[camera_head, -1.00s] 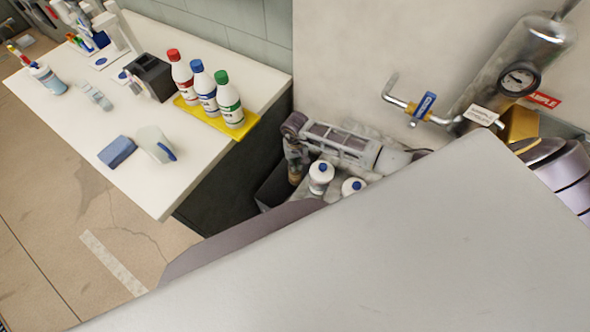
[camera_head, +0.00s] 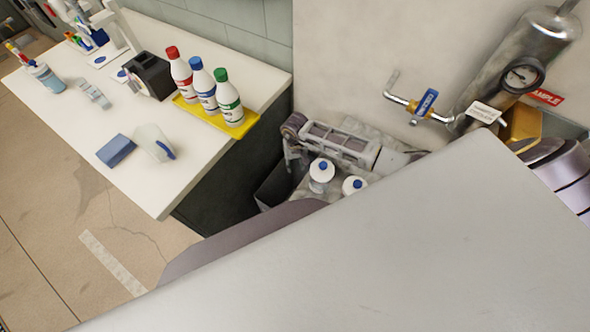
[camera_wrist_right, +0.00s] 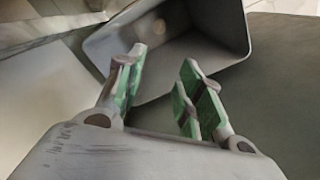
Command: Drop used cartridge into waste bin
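My right gripper (camera_head: 294,160) hangs over the dark waste bin (camera_head: 270,188) beside the counter, its fingers partly blurred in with the bin. In the right wrist view the gripper (camera_wrist_right: 163,88) is open, with green pads apart and nothing between them. The grey bin (camera_wrist_right: 215,45) lies just beyond the fingertips there, its open mouth facing them. My left gripper is not in view.
The white counter (camera_head: 165,195) holds three capped bottles on a yellow tray (camera_head: 243,131), a blue sponge (camera_head: 116,150) and a dark box (camera_head: 150,76). Two white blue-capped containers (camera_head: 321,176) stand right of the bin. A blue-handled tap (camera_head: 426,102) is on the wall.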

